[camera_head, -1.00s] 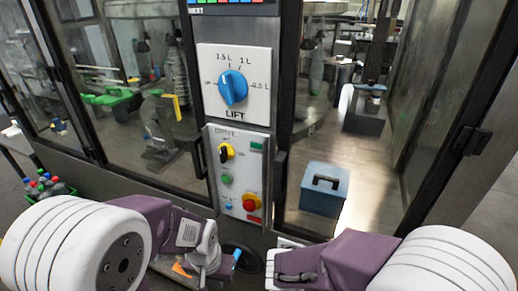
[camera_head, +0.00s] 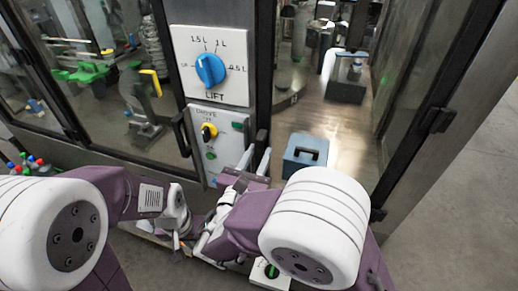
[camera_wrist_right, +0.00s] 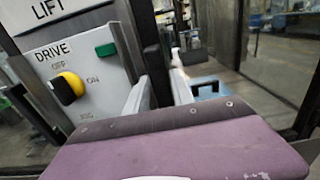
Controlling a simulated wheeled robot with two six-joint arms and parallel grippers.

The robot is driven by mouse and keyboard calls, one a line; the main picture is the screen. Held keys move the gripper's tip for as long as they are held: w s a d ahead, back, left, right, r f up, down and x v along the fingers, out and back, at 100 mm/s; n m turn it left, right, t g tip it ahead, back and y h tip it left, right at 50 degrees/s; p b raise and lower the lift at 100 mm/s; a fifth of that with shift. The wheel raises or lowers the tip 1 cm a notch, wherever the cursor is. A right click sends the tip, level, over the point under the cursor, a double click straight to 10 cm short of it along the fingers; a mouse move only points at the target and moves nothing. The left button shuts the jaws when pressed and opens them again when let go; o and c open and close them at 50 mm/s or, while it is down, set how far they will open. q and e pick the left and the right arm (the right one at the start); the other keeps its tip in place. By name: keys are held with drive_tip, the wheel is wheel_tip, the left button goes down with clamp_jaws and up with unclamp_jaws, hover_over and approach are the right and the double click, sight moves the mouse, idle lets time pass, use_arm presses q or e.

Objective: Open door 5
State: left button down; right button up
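Glass doors in dark frames stand on both sides of a control column; I see no door numbers, so I cannot tell which is door 5. The right-hand door (camera_head: 335,105) appears shut. Its dark upright handle (camera_wrist_right: 153,62) stands beside the column. My right gripper (camera_head: 258,151) is at this handle. In the right wrist view, its two pale fingers (camera_wrist_right: 160,80) are apart, with the handle between or just beyond them; contact is unclear. The left-hand door (camera_head: 95,80) has a black handle (camera_head: 181,135). My left gripper is low beside the column, mostly hidden behind its wrist.
The column carries a blue LIFT knob (camera_head: 210,69) and a DRIVE panel with a yellow-black switch (camera_head: 208,131) and green buttons, close left of my right fingers. A blue box (camera_head: 304,154) stands behind the right door glass. Colourful-capped bottles (camera_head: 28,163) are at far left.

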drive_tip(key=shift+w+d, duration=0.2)
drive_tip(key=shift+w, duration=0.25)
clamp_jaws()
drive_tip(key=shift+a, duration=0.1)
idle(1.0)
